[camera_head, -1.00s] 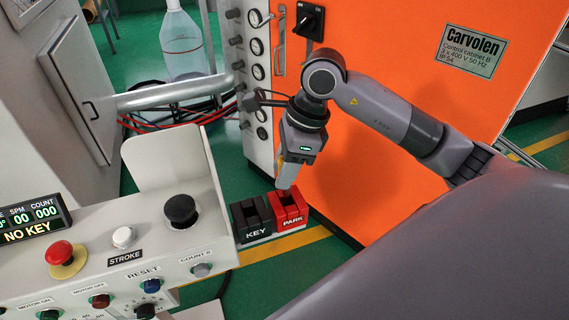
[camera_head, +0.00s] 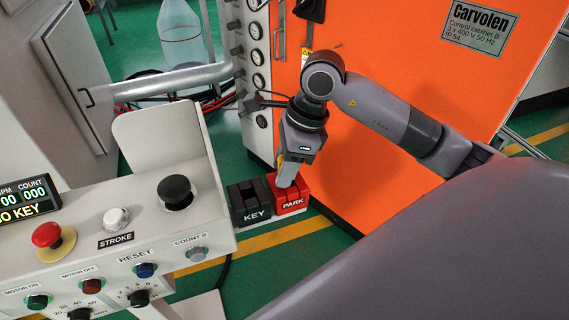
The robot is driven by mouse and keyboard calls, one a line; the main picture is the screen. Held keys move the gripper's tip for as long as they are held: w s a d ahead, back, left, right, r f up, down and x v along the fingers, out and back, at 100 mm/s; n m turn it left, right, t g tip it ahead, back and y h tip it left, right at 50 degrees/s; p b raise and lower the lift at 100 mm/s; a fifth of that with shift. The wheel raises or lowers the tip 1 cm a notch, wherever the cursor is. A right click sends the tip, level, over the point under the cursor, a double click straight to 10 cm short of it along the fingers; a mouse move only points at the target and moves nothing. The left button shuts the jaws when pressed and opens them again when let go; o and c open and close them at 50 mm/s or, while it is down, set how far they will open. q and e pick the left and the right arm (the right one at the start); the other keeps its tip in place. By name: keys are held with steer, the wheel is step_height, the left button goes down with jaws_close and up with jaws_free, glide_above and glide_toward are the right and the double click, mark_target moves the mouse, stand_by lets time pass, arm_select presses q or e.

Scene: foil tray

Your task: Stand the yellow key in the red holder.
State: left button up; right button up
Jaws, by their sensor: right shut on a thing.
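The red holder (camera_head: 293,204), marked PARK, stands at the right end of the console beside a black holder (camera_head: 257,215) marked KEY. My right gripper (camera_head: 287,181) points down at the red holder, its fingertips at the holder's top. It is shut on the yellow key (camera_head: 281,160), of which only a small yellow bit shows beside the jaws. The rest of the key is hidden by the gripper, so I cannot tell whether it is inside the slot. My left gripper is not in view.
The console with its black knob (camera_head: 177,190), red stop button (camera_head: 47,235) and display reading NO KEY (camera_head: 25,202) fills the left. The orange cabinet (camera_head: 400,60) stands close behind my right arm. A clear bottle (camera_head: 181,38) stands behind a metal rail (camera_head: 170,83).

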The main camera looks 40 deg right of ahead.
mark_target(295, 181)
steer(key=o, duration=1.2)
steer(key=shift+c, duration=0.2)
steer(key=shift+r, duration=0.3)
steer(key=v, duration=0.6)
steer(key=shift+s+d+r, duration=0.1)
steer(key=shift+d+r, duration=0.05)
steer(key=shift+r, duration=0.15)
